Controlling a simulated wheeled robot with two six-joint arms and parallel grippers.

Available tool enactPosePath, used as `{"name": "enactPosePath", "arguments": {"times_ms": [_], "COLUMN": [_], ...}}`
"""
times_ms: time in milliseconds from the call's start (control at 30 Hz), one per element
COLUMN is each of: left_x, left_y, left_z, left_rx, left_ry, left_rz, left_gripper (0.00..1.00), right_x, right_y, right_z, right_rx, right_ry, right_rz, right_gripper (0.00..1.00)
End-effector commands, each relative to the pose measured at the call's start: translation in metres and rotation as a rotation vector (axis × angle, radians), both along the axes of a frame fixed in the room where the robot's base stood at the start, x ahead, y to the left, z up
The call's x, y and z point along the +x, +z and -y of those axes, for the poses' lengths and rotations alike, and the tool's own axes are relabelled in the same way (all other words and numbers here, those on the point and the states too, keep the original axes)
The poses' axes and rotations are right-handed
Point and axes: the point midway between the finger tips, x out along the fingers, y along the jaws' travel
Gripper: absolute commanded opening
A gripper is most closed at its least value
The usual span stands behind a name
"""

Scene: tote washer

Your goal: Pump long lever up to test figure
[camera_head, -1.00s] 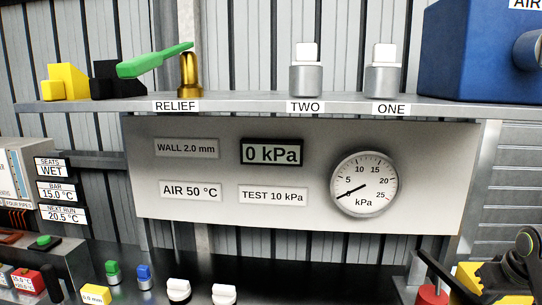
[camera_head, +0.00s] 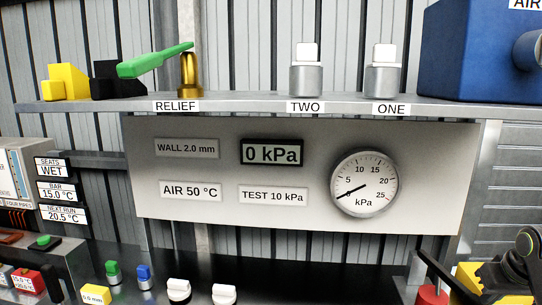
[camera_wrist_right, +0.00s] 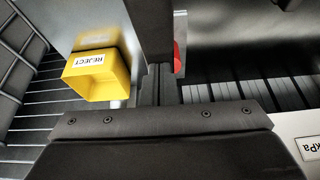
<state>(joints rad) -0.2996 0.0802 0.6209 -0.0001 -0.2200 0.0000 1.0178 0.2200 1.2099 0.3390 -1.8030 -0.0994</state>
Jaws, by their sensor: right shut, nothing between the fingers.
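A long dark bar (camera_head: 450,277) slants up to the left at the lower right of the head view; I cannot tell for sure that it is the lever. My right gripper is mostly cut off there, beside this bar. In the right wrist view my right gripper (camera_wrist_right: 158,87) is shut and empty, right by a wide dark bar (camera_wrist_right: 150,28); contact is unclear. The dial gauge (camera_head: 364,184) has its needle at 0, and the digital display (camera_head: 272,152) reads 0 kPa. The test plate (camera_head: 273,196) reads TEST 10 kPa. My left gripper is not in view.
A yellow REJECT box (camera_wrist_right: 88,77) stands left of my right fingers, and a red part (camera_wrist_right: 178,57) is close on their right. The shelf (camera_head: 235,104) holds the green-handled relief valve (camera_head: 190,77), plugs TWO (camera_head: 306,78) and ONE (camera_head: 384,79), and a blue tank (camera_head: 475,60).

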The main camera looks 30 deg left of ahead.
Motion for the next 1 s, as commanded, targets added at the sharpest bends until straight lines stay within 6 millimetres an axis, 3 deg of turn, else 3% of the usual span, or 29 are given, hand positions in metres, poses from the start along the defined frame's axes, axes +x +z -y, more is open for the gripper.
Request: {"name": "enactPosePath", "arguments": {"times_ms": [500,1000], "left_x": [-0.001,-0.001], "left_y": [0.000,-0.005], "left_z": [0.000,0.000], "left_rx": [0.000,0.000], "left_ry": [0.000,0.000], "left_rz": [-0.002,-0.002], "left_gripper": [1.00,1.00], "right_x": [0.000,0.000], "right_y": [-0.001,-0.031], "right_z": [0.000,0.000], "right_rx": [0.000,0.000], "right_ry": [0.000,0.000], "right_rz": [0.000,-0.002], "right_gripper": [0.00,0.00]}}
